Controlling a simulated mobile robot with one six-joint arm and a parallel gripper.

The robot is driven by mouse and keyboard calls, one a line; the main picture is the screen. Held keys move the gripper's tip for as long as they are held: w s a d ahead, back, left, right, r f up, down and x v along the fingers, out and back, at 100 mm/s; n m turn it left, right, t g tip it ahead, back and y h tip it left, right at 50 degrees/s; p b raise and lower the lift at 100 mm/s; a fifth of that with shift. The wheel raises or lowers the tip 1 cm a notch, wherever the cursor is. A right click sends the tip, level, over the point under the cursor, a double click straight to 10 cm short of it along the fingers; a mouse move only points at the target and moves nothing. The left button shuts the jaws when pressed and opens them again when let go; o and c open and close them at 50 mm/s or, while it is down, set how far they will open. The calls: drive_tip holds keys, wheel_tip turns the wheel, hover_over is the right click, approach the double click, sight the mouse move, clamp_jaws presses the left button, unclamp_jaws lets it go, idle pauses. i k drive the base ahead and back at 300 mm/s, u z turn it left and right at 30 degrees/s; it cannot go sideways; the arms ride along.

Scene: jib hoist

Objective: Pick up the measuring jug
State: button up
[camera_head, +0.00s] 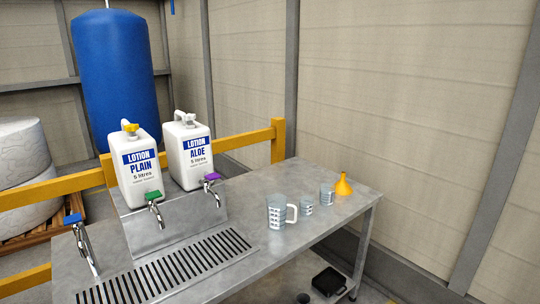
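The measuring jug (276,212) is a clear, upright vessel with dark markings and a white handle on its right side. It stands on the grey metal bench (285,240), right of the slotted drain grille. Two smaller clear marked vessels, a middle one (306,206) and a right one (327,195), stand to its right without visible handles. My gripper is not in this view, so its state and its distance from the jug do not show.
A yellow funnel (343,185) stands near the bench's right end. White lotion jugs, plain (137,185) and aloe (190,160), with taps stand on a raised metal step. A blue-handled tap (84,245) is at left. A yellow rail (240,140) runs behind.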

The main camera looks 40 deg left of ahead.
sight(282, 214)
drive_tip(key=u, duration=2.35)
